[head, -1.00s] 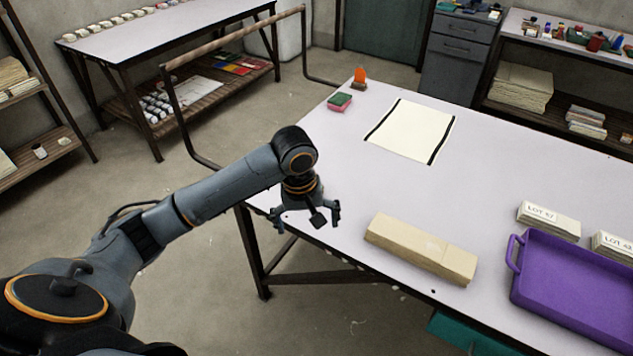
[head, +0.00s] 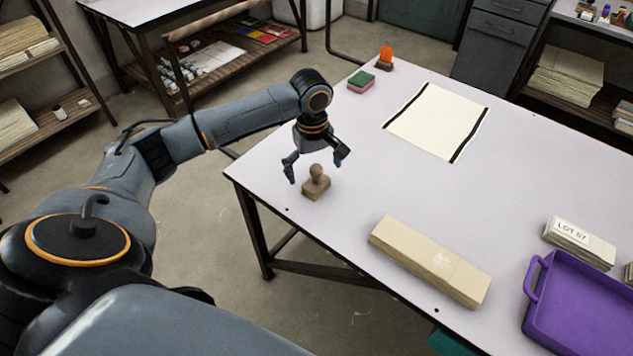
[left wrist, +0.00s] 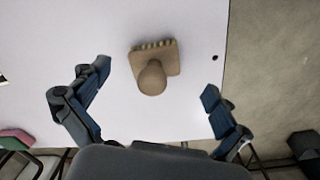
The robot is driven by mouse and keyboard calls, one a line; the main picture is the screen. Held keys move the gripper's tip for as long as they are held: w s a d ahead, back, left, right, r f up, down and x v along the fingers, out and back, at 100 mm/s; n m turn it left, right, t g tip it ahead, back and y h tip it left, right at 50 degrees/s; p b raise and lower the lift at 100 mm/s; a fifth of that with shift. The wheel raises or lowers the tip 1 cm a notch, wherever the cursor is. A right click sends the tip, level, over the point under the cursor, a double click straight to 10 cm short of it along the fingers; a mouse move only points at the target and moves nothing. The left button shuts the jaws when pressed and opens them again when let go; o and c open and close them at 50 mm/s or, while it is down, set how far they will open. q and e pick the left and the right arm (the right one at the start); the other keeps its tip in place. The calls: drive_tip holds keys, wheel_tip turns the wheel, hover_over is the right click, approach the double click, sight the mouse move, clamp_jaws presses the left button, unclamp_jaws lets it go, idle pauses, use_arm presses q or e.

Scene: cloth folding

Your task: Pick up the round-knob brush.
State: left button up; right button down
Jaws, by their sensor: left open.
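The round-knob brush (head: 316,184) stands upright near the left corner of the white table, its tan block down and its round knob up. My left gripper (head: 316,175) is open and empty, above and just behind the brush in the head view. In the left wrist view the brush (left wrist: 154,68) lies ahead of and between the spread fingers (left wrist: 157,90), with its knob toward the palm and bristle tufts along one side. The fingers do not visibly touch it. My right gripper is in neither view.
A long tan folded cloth (head: 430,260) lies at the table's front edge. A purple tray (head: 535,282) and a stack labelled LOT 57 (head: 580,243) are at right. A black-edged cream sheet (head: 436,120), a green-and-pink sponge (head: 361,82) and an orange-knobbed item (head: 386,57) lie farther back.

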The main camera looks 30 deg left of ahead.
sight(317, 179)
use_arm(q)
drive_tip(key=shift+w+f, duration=0.15)
drive_tip(key=shift+f, duration=0.7)
drive_tip(key=f, duration=0.2)
drive_tip(key=shift+w+a+f, duration=0.1)
drive_tip(key=shift+w+f, duration=0.2)
drive_tip(key=shift+w, duration=0.05)
drive_tip(key=shift+f, duration=0.5)
drive_tip(key=c, duration=1.3)
drive_tip(key=shift+r, duration=0.5)
wheel_tip(317, 179, up, 3)
drive_tip(key=shift+f, duration=0.2)
drive_tip(key=s+d+r+p, duration=0.1)
drive_tip(key=s+d+r, duration=0.8)
drive_tip(key=s, duration=0.1)
drive_tip(key=shift+s+r, duration=0.25)
drive_tip(key=shift+s, duration=0.05)
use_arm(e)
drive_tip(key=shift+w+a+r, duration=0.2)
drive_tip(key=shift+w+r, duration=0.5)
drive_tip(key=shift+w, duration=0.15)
